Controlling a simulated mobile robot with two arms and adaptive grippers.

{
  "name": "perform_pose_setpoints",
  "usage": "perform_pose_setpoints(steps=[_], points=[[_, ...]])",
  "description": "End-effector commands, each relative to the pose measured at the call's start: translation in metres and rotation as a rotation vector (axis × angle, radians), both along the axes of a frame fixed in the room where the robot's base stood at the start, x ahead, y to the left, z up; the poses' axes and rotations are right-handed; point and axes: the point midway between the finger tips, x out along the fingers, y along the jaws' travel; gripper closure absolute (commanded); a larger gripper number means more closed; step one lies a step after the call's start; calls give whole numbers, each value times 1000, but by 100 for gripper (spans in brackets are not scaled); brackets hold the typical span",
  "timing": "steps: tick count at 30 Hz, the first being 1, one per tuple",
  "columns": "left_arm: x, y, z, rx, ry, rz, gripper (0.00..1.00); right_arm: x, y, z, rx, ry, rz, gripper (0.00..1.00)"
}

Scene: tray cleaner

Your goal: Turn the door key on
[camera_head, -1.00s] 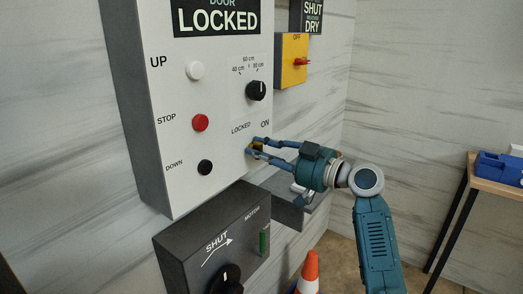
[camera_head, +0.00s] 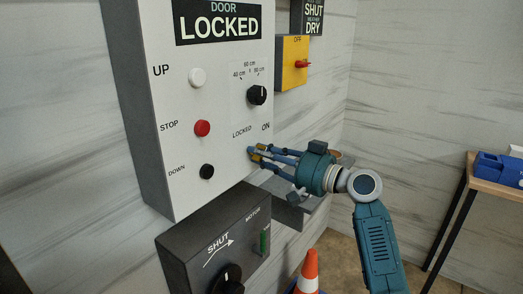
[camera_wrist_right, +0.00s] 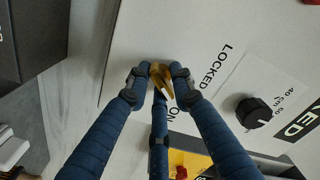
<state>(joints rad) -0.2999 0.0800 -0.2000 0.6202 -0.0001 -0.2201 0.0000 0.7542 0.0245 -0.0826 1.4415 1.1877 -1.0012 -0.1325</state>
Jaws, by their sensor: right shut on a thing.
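The yellow door key (camera_wrist_right: 161,78) is on the face of the white control panel (camera_head: 180,100), below the LOCKED and ON labels. My right gripper (camera_wrist_right: 158,74) is shut on the key, with blue fingers on both sides of it and a third finger below in the wrist view. In the head view my right gripper (camera_head: 255,153) is at the panel's lower right, and its fingers largely hide the key. I cannot read the key's exact angle. The sign (camera_head: 217,25) above reads DOOR LOCKED. My left gripper is not in view.
A black dial (camera_head: 257,95) sits above the key. White, red and black buttons are at the left. A dark SHUT/MOTOR box (camera_head: 190,248) is below, and a yellow box (camera_head: 291,75) with a red switch is behind. An orange cone (camera_head: 309,272) stands on the floor.

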Motion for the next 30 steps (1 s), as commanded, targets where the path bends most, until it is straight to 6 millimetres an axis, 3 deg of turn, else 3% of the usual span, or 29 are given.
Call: perform_pose_setpoints(steps=[15, 30], points=[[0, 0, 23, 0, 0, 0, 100, 1, -2, -1, 194, 268, -6, 100], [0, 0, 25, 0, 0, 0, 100, 1, -2, -4, 227, 316, -6, 100]])
